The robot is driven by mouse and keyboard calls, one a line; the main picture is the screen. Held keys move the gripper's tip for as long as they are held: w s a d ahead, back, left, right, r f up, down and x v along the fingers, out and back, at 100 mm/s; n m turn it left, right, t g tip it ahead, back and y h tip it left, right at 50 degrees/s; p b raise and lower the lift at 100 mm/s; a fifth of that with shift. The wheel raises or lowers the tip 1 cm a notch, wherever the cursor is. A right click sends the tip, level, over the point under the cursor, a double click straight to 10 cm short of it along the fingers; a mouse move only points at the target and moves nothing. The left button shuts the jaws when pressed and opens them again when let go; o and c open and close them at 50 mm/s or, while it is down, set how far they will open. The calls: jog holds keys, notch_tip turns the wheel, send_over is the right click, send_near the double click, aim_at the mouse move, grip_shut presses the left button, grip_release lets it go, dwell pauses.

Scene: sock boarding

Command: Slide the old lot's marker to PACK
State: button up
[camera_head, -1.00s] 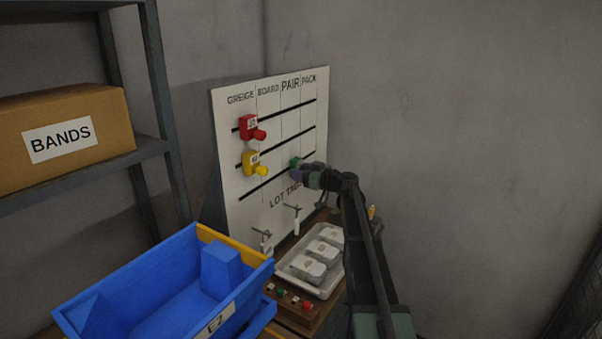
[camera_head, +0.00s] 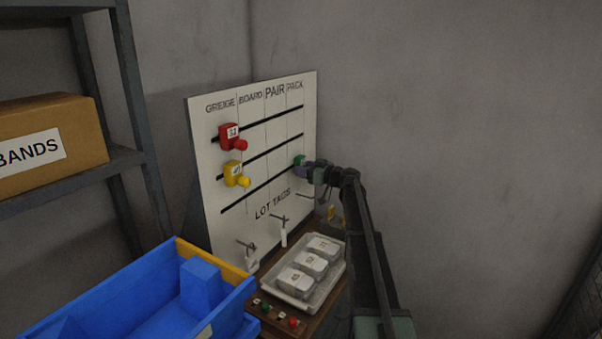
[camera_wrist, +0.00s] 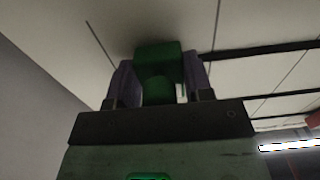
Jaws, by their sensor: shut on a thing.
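The white board (camera_head: 230,108) has columns headed GREIGE, BOARD, PAIR and PACK and three dark rails. The green marker (camera_head: 299,160) is on the lowest rail, near its right end, below the PACK heading. My gripper (camera_head: 308,169) is at the board and shut on this marker. In the wrist view the green marker (camera_wrist: 158,62) sits between my two purplish fingers. A red marker (camera_head: 229,135) is on the top rail and a yellow marker (camera_head: 233,174) on the middle rail, both under GREIGE. Any label on the green marker is hidden.
A tray (camera_head: 330,283) of several white packets stands below. A blue bin (camera_head: 130,290) is at the front left, and a BANDS box (camera_head: 80,128) is on the left shelf. A bare wall is on the right.

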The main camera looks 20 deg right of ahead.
jog(key=shift+w+d, duration=0.15)
jog(key=shift+d, duration=0.05)
jog(key=o, duration=0.9)
jog(key=v, duration=1.1)
jog(key=shift+w, duration=0.1)
